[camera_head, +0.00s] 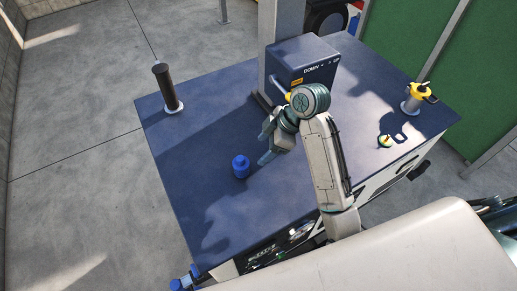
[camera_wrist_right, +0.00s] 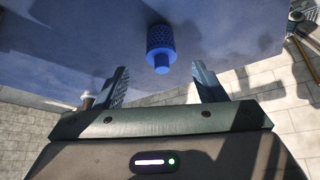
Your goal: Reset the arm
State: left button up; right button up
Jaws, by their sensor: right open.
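My right gripper (camera_head: 266,143) is open above the dark blue tabletop (camera_head: 215,112), its fingers pointing left in the head view. In the right wrist view the two fingers of this gripper (camera_wrist_right: 162,80) stand wide apart with nothing between them. A blue knurled cap-like piece (camera_head: 240,166) sits upright on the tabletop, below and left of the gripper in the head view. The same piece shows beyond the fingertips in the wrist view (camera_wrist_right: 160,42), apart from them. My left gripper is in neither view.
A dark blue box (camera_head: 302,62) with a lever stands behind my right wrist, by a grey post (camera_head: 268,35). A black cylinder (camera_head: 166,88) stands at the left edge. A yellow-topped fitting (camera_head: 417,95) and a small yellow-green piece (camera_head: 385,141) are at right.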

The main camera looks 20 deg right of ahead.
jog(key=shift+r, duration=0.1)
dwell(0.5)
